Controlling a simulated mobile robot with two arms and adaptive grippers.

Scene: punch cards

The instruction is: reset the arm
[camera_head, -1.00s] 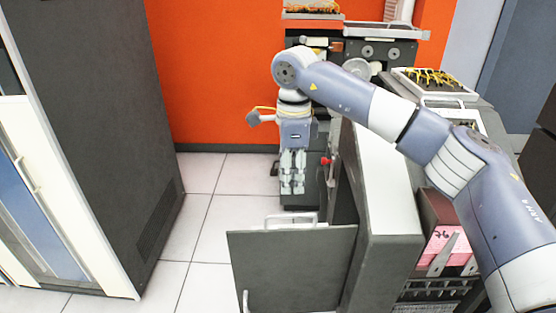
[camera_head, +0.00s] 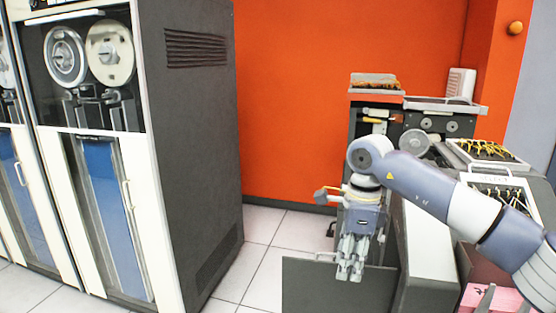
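My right arm (camera_head: 435,188) reaches in from the right side of the head view, over the grey machine. Its elbow is bent so that the gripper hangs downward. My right gripper (camera_head: 349,272) points down in front of the machine's dark open panel. Its fingers look close together, with nothing seen between them, but the gap is too small to judge. My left gripper and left arm are not in view.
A dark grey panel (camera_head: 325,289) stands out from the machine, below the gripper. A tall tape cabinet (camera_head: 196,150) fills the left. Pink cards (camera_head: 482,298) show at the lower right. White floor tiles (camera_head: 262,280) lie free between cabinet and panel.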

